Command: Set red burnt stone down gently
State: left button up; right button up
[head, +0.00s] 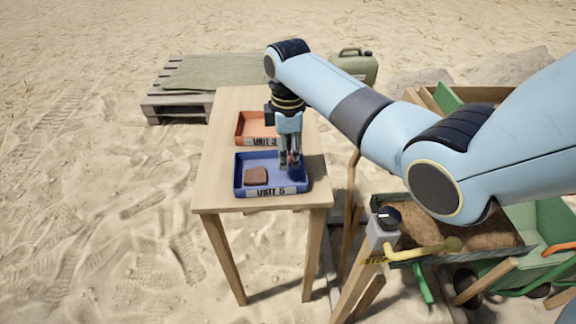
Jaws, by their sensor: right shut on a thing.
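My right gripper (290,166) points down over the right part of the blue tray (241,188), which is labelled UNIT 5. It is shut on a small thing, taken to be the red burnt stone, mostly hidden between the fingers. I cannot tell whether that thing touches the tray floor. A flat reddish-brown piece (256,176) lies in the left part of the same tray, apart from the gripper. My left gripper is not in view.
An orange tray (240,128) stands behind the blue one on the wooden table (213,155), partly covered by my right arm. A pallet (160,108) and a green canister (355,65) are behind. A cart with soil (482,236) and a post (381,238) stand at the right.

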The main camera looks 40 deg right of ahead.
aim_at(288, 174)
notch_tip(288, 174, down, 4)
jog(key=shift+r+b, duration=0.1)
jog(key=shift+b, duration=0.25)
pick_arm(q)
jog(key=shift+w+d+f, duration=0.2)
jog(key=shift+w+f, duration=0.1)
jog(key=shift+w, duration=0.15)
pick_arm(e)
jog(key=o, duration=1.1)
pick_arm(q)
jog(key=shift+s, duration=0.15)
pick_arm(e)
jog(key=shift+o, duration=0.2)
pick_arm(q)
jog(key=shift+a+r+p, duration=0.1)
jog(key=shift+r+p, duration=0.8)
jog(key=shift+p, duration=0.05)
pick_arm(e)
notch_tip(288, 174, up, 12)
jog(key=shift+r, duration=0.1)
jog(key=shift+s, duration=0.1)
